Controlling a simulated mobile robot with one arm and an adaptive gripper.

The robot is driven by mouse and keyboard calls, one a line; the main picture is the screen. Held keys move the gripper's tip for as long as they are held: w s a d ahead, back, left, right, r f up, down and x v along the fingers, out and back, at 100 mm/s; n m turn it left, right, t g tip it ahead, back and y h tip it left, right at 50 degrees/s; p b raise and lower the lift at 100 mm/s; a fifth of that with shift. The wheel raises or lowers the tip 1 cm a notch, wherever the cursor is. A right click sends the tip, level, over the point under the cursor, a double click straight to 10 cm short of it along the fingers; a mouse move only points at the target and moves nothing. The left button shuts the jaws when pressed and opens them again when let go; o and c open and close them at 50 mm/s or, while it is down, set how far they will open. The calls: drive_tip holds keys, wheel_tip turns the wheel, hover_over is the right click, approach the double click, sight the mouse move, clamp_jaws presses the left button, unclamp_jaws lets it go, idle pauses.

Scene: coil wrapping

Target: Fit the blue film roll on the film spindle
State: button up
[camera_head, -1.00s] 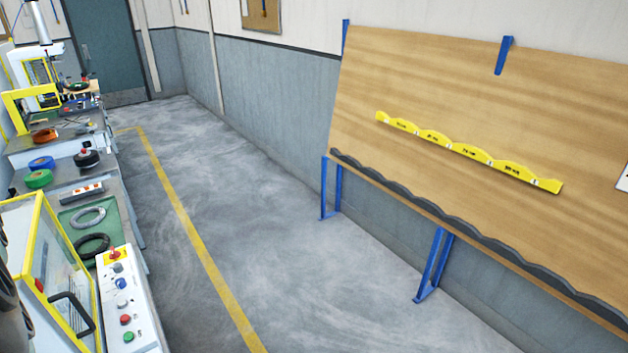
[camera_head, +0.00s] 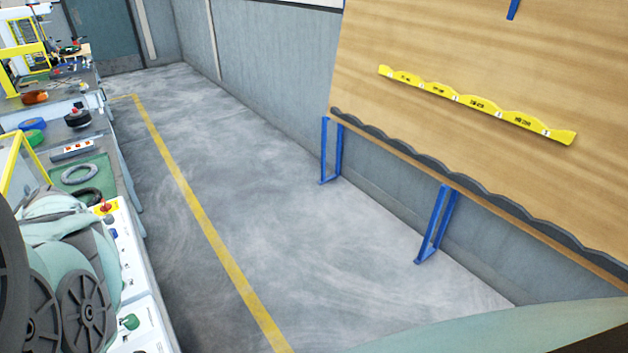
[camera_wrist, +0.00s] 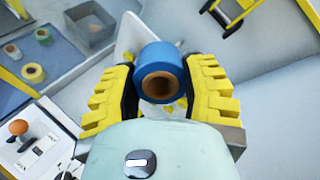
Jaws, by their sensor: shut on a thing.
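The blue film roll (camera_wrist: 160,62) is between the yellow-padded fingers of my gripper (camera_wrist: 163,80) in the wrist view. My gripper is shut on it. The open end of its brown core faces the camera. In the head view my own arm covers the lower left, and neither the gripper nor the held roll shows. I cannot make out the film spindle in either view.
A bench with a control panel (camera_head: 133,290), a grey ring (camera_head: 79,174) and small blue (camera_head: 33,123) and orange (camera_head: 35,97) rolls runs along the left. A grey bin (camera_wrist: 88,24) shows in the wrist view. A wooden board (camera_head: 480,60) stands right. The floor between is clear.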

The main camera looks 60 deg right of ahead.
drive_tip(key=s+a+f+m+t+y+b, duration=0.1)
drive_tip(key=s+f+m+t+y+b, duration=0.1)
drive_tip(key=f+b, duration=0.4)
drive_tip(key=s+f+m+t+y+b, duration=0.2)
drive_tip(key=f+t+b, duration=0.3)
drive_tip(key=f, duration=0.8)
drive_tip(key=shift+s+a+f+m+t+b, duration=0.35)
drive_tip(key=shift+s+m+b, duration=0.25)
drive_tip(key=shift+s, duration=0.2)
drive_tip(key=shift+r, duration=0.1)
drive_tip(key=shift+b+x, duration=0.7)
drive_tip(key=shift+x, duration=3.15)
drive_tip(key=shift+a, duration=0.1)
drive_tip(key=o, duration=1.3)
